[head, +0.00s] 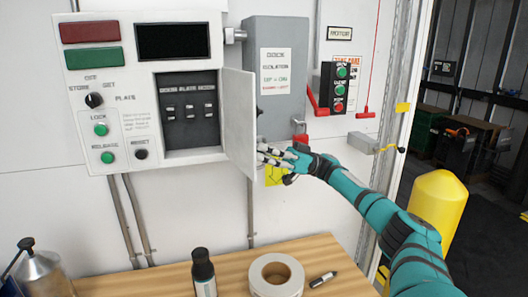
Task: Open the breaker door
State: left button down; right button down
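The breaker door (239,124) is a pale grey panel hinged on the right side of the breaker opening in the white control box. It stands swung out, and the dark breaker panel (188,110) with several small switches shows behind it. My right gripper (261,153) is at the door's lower right edge, on its outer side, with its fingers pointing left. The fingers look spread with nothing between them. I cannot tell whether they touch the door. My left gripper is not in view.
A grey isolator box (274,75) with a red padlock (300,132) is right of the door. A yellow bollard (437,203) stands at right.

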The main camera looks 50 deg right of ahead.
jog(key=c, duration=2)
grip_release()
jog(key=o, duration=0.6)
jog(key=shift+v, duration=3.75)
jog(key=shift+f, duration=0.1)
